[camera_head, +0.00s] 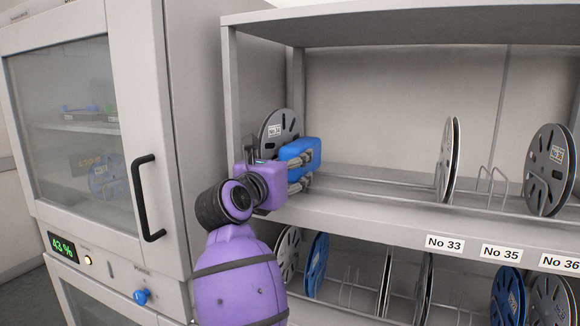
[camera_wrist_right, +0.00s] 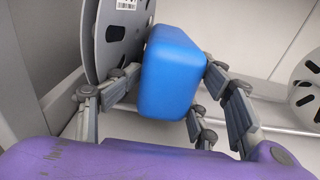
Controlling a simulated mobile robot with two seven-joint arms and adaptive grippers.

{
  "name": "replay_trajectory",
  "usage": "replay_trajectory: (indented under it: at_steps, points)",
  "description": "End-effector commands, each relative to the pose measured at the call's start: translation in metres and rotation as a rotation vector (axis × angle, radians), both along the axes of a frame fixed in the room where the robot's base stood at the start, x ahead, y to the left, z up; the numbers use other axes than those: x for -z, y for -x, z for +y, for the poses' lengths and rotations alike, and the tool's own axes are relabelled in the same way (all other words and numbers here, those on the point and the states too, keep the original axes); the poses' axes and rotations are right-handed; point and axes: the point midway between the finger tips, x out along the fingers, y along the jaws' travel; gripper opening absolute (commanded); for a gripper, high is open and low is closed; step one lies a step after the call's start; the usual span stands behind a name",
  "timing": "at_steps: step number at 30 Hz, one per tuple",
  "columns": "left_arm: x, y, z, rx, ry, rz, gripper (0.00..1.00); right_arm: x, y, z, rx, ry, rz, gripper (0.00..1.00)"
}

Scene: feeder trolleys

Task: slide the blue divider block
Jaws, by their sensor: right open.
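The blue divider block (camera_head: 301,153) stands at the left end of the upper shelf, just right of a grey reel (camera_head: 279,127). My right gripper (camera_head: 302,171) is at the block with its fingers apart. In the right wrist view the blue block (camera_wrist_right: 172,75) lies between the open fingers, one finger on its left beside the reel (camera_wrist_right: 103,40) and the others along its right edge. Whether the fingers touch the block cannot be told. The block's lower part is partly hidden in the head view. My left gripper is not in view.
Further reels (camera_head: 449,160) stand to the right on the upper shelf, with a free stretch of rails between. More reels (camera_head: 316,264) fill the lower shelf. A grey cabinet (camera_head: 172,120) with a black handle (camera_head: 146,197) borders the shelf on the left.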

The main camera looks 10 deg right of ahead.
Motion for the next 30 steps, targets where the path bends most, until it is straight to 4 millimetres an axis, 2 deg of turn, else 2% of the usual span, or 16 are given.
replay_trajectory:
  at_steps: [1,5,18,30]
  points:
    - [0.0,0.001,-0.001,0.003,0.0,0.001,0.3,-0.002,0.0,0.008,-0.015,0.001,-0.004,0.64]
    - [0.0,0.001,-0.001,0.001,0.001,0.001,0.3,-0.002,0.008,0.014,-0.018,-0.002,-0.005,0.64]
    - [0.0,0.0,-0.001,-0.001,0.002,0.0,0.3,0.0,0.06,0.039,-0.004,-0.004,-0.001,0.64]
    - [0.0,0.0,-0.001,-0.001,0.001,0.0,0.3,-0.001,0.068,0.041,0.0,-0.003,-0.001,0.64]
